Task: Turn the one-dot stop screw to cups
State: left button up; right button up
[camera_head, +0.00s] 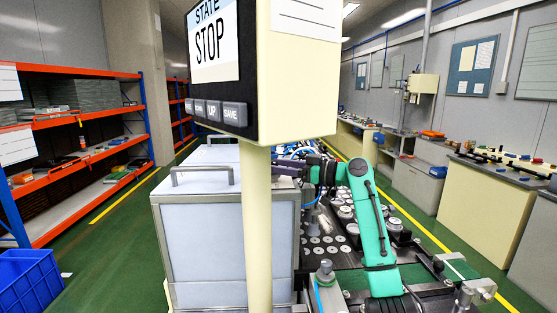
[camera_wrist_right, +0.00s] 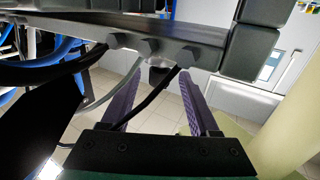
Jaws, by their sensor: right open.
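Several dark hex-headed screws (camera_wrist_right: 150,46) sit in a row along a dark plate (camera_wrist_right: 75,18) in the right wrist view. A further dark block-like head (camera_wrist_right: 160,76) shows just below the row. No dot marks can be read, so I cannot tell which is the one-dot stop screw. My right gripper (camera_wrist_right: 160,76) is open, its two purple fingers pointing up towards the plate, with a black cable crossing the view between them. In the head view my right gripper (camera_head: 285,168) is small and partly hidden beside the panel post. My left gripper is not in view.
A panel (camera_head: 222,65) reading "STATE STOP" stands on a cream post (camera_head: 257,230) close in front. A grey-white cabinet (camera_head: 205,235) stands behind it. A dark work surface with round parts (camera_head: 322,250) lies to the right. Orange shelves (camera_head: 90,155) stand left.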

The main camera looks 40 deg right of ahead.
grip_shut()
jog(key=b, duration=0.1)
jog(key=m+h+b, duration=0.1)
jog(key=shift+a+f+t+h+b, duration=0.1)
jog(key=shift+f+t+h+b, duration=0.2)
jog(key=shift+f, duration=0.05)
jog(key=shift+r+h, duration=0.2)
jog(key=shift+h, duration=0.1)
jog(key=shift+r, duration=0.1)
grip_release()
jog(key=shift+s, duration=0.15)
